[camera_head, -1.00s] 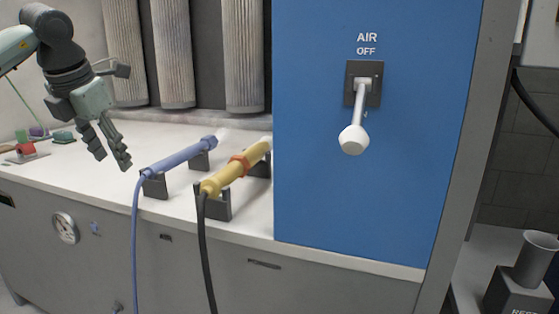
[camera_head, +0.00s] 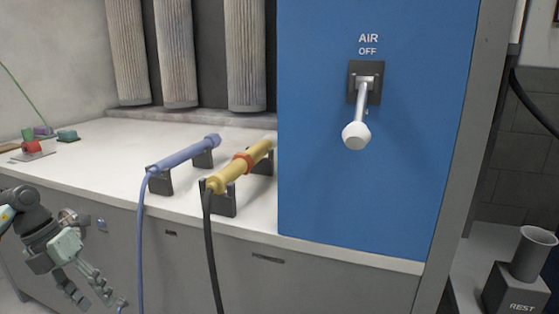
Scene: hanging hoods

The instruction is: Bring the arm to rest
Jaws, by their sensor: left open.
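My left gripper (camera_head: 92,292) is at the lower left, in front of the cabinet face and below the bench edge. Its fingers are apart, point down to the right and hold nothing. My right gripper does not show. The task names no object. A dark block marked REST (camera_head: 520,294) with a grey open cup (camera_head: 534,254) on it stands at the lower right, far from the left gripper.
A blue tool (camera_head: 185,153) and a yellow tool (camera_head: 238,168) lie on dark cradles on the white bench (camera_head: 112,152), their hoses hanging over the front. A blue panel (camera_head: 400,190) carries a white-knobbed lever (camera_head: 357,134) pointing down, under AIR OFF. Small coloured items lie at the far left.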

